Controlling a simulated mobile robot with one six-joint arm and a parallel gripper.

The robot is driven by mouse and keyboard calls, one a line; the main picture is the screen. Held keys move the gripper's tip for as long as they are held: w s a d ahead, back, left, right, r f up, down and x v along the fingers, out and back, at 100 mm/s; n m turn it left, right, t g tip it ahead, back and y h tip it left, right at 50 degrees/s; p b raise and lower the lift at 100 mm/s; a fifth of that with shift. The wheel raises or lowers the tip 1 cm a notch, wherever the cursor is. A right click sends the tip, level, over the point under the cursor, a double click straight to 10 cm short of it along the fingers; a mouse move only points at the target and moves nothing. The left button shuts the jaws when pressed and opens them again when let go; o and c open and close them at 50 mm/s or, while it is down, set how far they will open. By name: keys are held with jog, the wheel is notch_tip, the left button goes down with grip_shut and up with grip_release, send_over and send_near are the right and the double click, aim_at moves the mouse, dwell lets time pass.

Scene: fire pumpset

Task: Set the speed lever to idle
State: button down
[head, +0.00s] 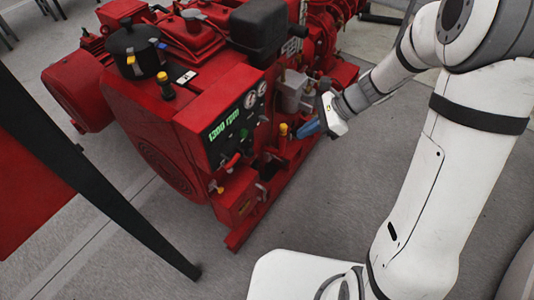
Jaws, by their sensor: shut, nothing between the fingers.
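The red pumpset (195,110) stands at the picture's centre left. Its slanted control panel (235,118) shows green digits and two round gauges. Small red and dark handles (231,160) stick out below the panel. I cannot tell which of them is the speed lever, or its setting. My gripper (309,128) reaches in from the right and is shut and empty. Its blue tip is right of the panel, close to a yellow-capped part (283,130). I cannot tell whether they touch.
A black filler pot (135,50) and a dark box (260,28) stand on top of the pumpset. A black slanted bar (120,205) crosses the left foreground. The grey floor (330,200) is clear at the front.

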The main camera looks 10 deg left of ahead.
aim_at(248, 154)
jog(key=a+r+b+x, duration=0.1)
jog(key=b+x, duration=0.4)
jog(key=x, duration=0.8)
jog(key=shift+a+b, duration=0.35)
jog(key=shift+a, duration=0.3)
jog(key=shift+m, duration=0.3)
